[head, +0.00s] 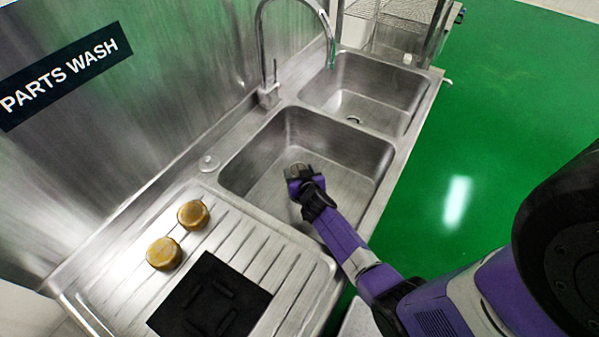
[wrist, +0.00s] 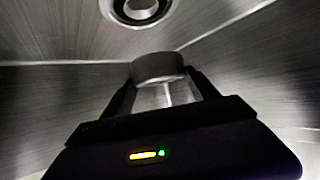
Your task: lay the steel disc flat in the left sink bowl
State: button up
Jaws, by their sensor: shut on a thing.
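My gripper (head: 299,184) reaches down into the near sink bowl (head: 360,152), which is the left of the two bowls. The gripper is shut on the steel disc (head: 298,170), a grey round piece that shows just past the fingers. In the wrist view the disc (wrist: 158,67) sits between the two fingertips and looks seen from its edge. The drain (wrist: 139,10) lies beyond it. I cannot tell whether the disc touches the bowl floor. The gripper hides part of the bowl floor in the head view.
A second bowl (head: 378,86) lies behind, with a tall curved tap (head: 266,50) beside the bowls. On the ribbed drainboard (head: 285,262) stand two brass-coloured round pieces, one nearer (head: 164,254) and one farther (head: 193,214), and a black mat (head: 180,312).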

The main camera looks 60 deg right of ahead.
jog(key=shift+f, duration=0.15)
jog(key=o, duration=1.8)
jog(key=shift+o, duration=0.2)
jog(key=shift+r+p, duration=0.85)
jog(key=shift+p, duration=0.05)
jog(key=b+v, duration=0.1)
jog(key=v, duration=0.6)
jog(key=shift+a+f+b, duration=0.15)
jog(key=shift+a+b, duration=0.1)
jog(key=shift+b, duration=0.05)
jog(key=shift+s, duration=0.15)
